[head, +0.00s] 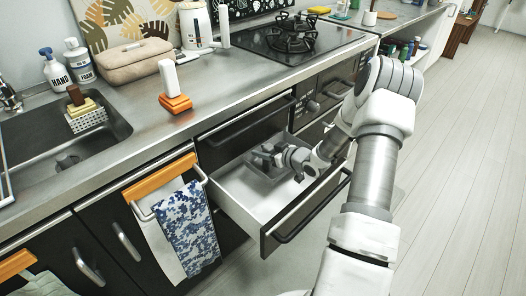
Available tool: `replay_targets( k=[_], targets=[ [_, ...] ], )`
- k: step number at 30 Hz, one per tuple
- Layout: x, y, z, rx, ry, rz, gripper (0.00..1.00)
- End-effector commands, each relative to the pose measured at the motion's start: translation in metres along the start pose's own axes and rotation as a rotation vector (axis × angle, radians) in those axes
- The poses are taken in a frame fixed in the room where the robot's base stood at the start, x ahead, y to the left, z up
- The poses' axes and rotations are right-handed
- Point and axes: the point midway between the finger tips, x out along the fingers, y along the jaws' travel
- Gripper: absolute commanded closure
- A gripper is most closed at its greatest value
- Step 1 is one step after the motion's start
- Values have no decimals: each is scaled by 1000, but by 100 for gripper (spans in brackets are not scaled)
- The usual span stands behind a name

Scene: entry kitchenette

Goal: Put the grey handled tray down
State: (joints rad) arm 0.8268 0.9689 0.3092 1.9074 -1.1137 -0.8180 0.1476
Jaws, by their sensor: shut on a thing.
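The grey handled tray (234,174) is in the head view, inside the open white-lined drawer (243,203), toward its back part. My gripper (262,156) reaches down into the drawer from the right and is shut on the tray, at its upper part. My gripper covers some of the tray, including where the fingers meet it. I cannot tell whether the tray's underside touches the drawer floor.
The drawer's dark front (305,215) stands out from the cabinet, with bare drawer floor toward it. A towel rail with a blue patterned towel (190,230) hangs left of the drawer. Above is the steel counter (225,90) with an orange-based item (175,103).

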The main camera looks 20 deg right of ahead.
Motion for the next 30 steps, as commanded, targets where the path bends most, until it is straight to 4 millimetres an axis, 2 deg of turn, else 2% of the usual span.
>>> replay_targets(
  k=[11,12,16,17,26,30],
  targets=[
    [4,0,8,-1,1,0,100],
    [4,0,9,0,0,0,54],
    [4,0,9,0,0,0,31],
    [4,0,9,0,0,0,28],
    [3,0,7,0,0,0,28],
    [-2,0,-4,-1,0,0,28]
  ],
)
